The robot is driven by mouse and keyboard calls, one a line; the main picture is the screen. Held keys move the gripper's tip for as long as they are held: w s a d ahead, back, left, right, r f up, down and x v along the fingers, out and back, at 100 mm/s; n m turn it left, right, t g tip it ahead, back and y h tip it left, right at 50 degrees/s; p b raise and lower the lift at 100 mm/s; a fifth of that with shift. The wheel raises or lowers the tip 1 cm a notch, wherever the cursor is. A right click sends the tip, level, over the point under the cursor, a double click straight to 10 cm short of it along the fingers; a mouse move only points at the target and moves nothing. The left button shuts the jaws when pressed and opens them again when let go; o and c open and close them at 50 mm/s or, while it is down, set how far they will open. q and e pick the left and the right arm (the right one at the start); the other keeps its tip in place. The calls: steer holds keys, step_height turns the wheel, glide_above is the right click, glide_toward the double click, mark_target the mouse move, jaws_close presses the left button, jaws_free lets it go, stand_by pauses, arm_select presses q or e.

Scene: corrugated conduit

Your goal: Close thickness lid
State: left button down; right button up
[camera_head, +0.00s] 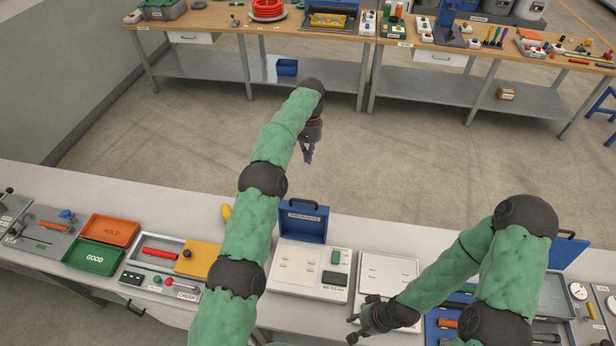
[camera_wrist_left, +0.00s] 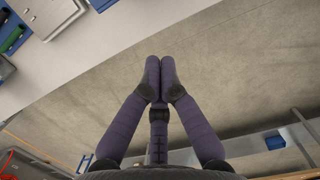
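The thickness station is a white case (camera_head: 310,270) on the near bench, with pale pads, a green switch and a dark display. Its blue lid (camera_head: 303,222), with a label reading like "THICKNESS", stands raised at the back edge. My left gripper (camera_head: 309,157) hangs beyond the bench's far edge, past the lid and apart from it. In the left wrist view its fingertips (camera_wrist_left: 160,68) meet with nothing between them. My right gripper (camera_head: 352,328) is low at the front right of the case, its fingers apart and empty.
A white panel (camera_head: 388,275) sits right of the case, partly behind my right arm. A green GOOD tray (camera_head: 97,257) and an orange HOLD tray (camera_head: 109,230) lie at left. A raised blue lid (camera_head: 568,252) stands at right. Open floor (camera_head: 400,170) separates the benches.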

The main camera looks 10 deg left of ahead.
arm_select(q)
steer(key=s+f+p, duration=0.2)
steer(key=s+f, duration=0.4)
steer(key=f, duration=0.3)
steer(key=shift+s+f+p, duration=0.25)
steer(key=shift+s+p, duration=0.1)
steer(key=shift+p, duration=0.05)
arm_select(e)
steer(key=r, duration=0.1)
steer(key=s+r, duration=0.1)
steer(key=r, duration=0.1)
steer(key=shift+f, duration=0.1)
